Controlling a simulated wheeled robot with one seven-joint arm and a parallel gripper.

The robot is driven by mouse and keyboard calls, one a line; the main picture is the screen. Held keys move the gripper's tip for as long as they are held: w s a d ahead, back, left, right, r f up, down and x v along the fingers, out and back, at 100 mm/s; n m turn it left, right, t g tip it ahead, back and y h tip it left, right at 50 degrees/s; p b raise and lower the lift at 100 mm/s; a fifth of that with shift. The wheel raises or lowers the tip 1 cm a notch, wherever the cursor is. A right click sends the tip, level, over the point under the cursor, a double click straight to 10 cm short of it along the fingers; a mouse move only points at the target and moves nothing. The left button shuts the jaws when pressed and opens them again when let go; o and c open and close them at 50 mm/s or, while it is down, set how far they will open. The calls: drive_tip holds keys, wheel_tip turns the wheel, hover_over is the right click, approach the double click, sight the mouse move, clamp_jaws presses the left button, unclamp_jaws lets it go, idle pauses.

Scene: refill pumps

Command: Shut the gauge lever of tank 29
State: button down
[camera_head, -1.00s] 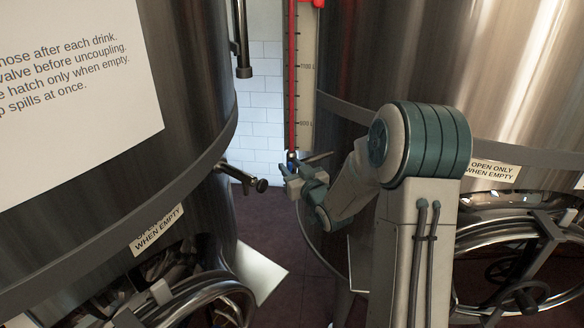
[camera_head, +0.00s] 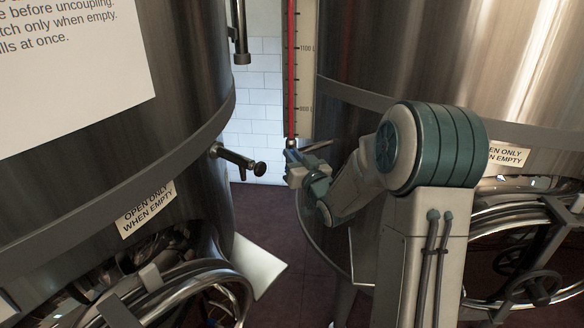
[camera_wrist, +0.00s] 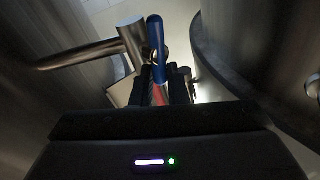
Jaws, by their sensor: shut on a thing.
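The gauge lever has a blue handle, seen in the wrist view (camera_wrist: 156,38) beside a metal valve fitting (camera_wrist: 133,42). In the head view, a bit of blue shows at the foot of the red gauge tube (camera_head: 291,85). My gripper (camera_wrist: 165,88) is shut on the blue lever; the lever's tip sticks out past the dark fingers. In the head view my gripper (camera_head: 297,172) is just below the tube, beside the right tank (camera_head: 350,140). The fingers hide part of the lever. No tank number is readable.
The left tank (camera_head: 190,60) stands close by, with a black-knobbed tap (camera_head: 240,159) sticking out towards my gripper. Hatches with curved metal rims lie low on both tanks. A narrow gap with white tiles (camera_head: 255,120) and dark red floor lies between the tanks.

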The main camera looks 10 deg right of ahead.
drive_tip(key=f+m+t+h+b, duration=0.1)
drive_tip(key=m+h+b, duration=0.3)
drive_tip(key=m+b, duration=0.3)
drive_tip(key=f+m+t+h+b, duration=0.1)
drive_tip(key=m+h+b, duration=0.3)
drive_tip(key=b, duration=1)
drive_tip(key=d+f+m+t+h+b, duration=0.1)
drive_tip(key=m+t+h+b, duration=0.2)
drive_tip(key=m+b, duration=0.8)
drive_tip(key=shift+s+f+h+b, duration=0.2)
drive_tip(key=shift+h+b, duration=0.1)
drive_tip(key=shift+h, duration=0.3)
drive_tip(key=shift+r+m+h, duration=0.1)
drive_tip(key=shift+m+h, duration=0.3)
drive_tip(key=shift+m, duration=0.1)
drive_tip(key=c, duration=1.4)
unclamp_jaws()
drive_tip(key=shift+c, duration=0.2)
drive_tip(key=b+v, duration=0.1)
drive_tip(key=v, duration=1.2)
drive_tip(key=shift+s+a, duration=0.15)
drive_tip(key=shift+s, duration=0.3)
